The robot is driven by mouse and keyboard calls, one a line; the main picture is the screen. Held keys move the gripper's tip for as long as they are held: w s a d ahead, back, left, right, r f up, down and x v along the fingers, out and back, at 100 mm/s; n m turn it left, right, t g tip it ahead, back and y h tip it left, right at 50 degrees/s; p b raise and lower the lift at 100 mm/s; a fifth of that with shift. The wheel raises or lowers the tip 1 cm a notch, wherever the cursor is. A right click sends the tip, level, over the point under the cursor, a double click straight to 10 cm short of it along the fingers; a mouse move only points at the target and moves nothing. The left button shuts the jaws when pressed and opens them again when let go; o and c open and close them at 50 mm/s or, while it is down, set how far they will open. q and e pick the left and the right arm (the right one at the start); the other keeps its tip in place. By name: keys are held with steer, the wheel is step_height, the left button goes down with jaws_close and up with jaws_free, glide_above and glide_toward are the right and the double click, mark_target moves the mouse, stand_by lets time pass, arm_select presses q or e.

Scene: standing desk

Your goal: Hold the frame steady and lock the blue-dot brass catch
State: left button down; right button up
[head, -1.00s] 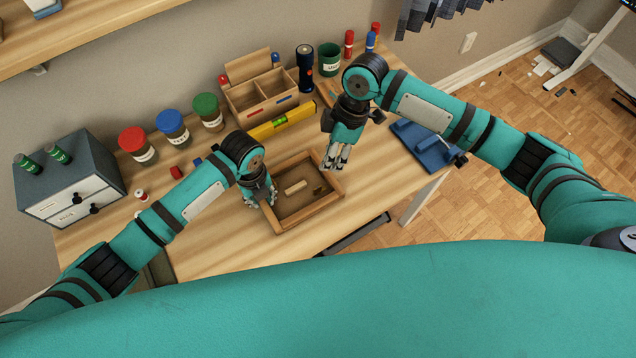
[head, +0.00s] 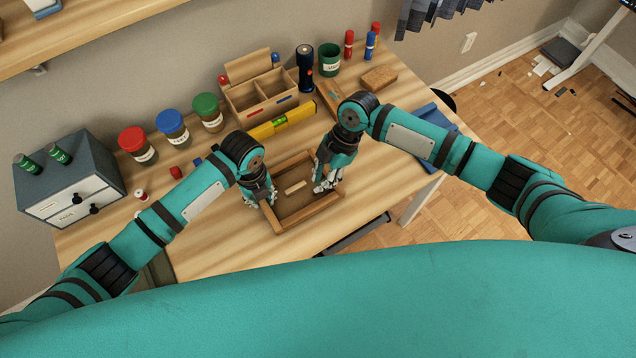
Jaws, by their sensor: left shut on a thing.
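The wooden frame (head: 310,221) lies flat on the desk, with a small light wood block (head: 295,187) on its backing. My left gripper (head: 262,202) is shut on the frame's left side. My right gripper (head: 327,187) is at the frame's right side, low over its inner edge. Its fingers are too small to tell whether they are open or shut, or whether they touch anything. The brass catch is hidden by the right gripper, and no blue dot can be made out.
Behind the frame are a yellow level (head: 283,122), a wooden organizer (head: 262,98), a flashlight (head: 305,68) and jars with red (head: 137,145), blue and green lids. A drawer box (head: 70,180) stands at left. The desk in front of the frame is clear.

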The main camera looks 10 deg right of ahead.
steer(key=shift+x, duration=1.5)
steer(key=shift+c, duration=0.4)
jaws_close()
steer(key=shift+m+t, duration=0.4)
steer(key=shift+m, duration=0.6)
steer(key=shift+m+t, duration=0.5)
steer(key=shift+m, duration=0.8)
steer(key=shift+o, duration=0.4)
jaws_free()
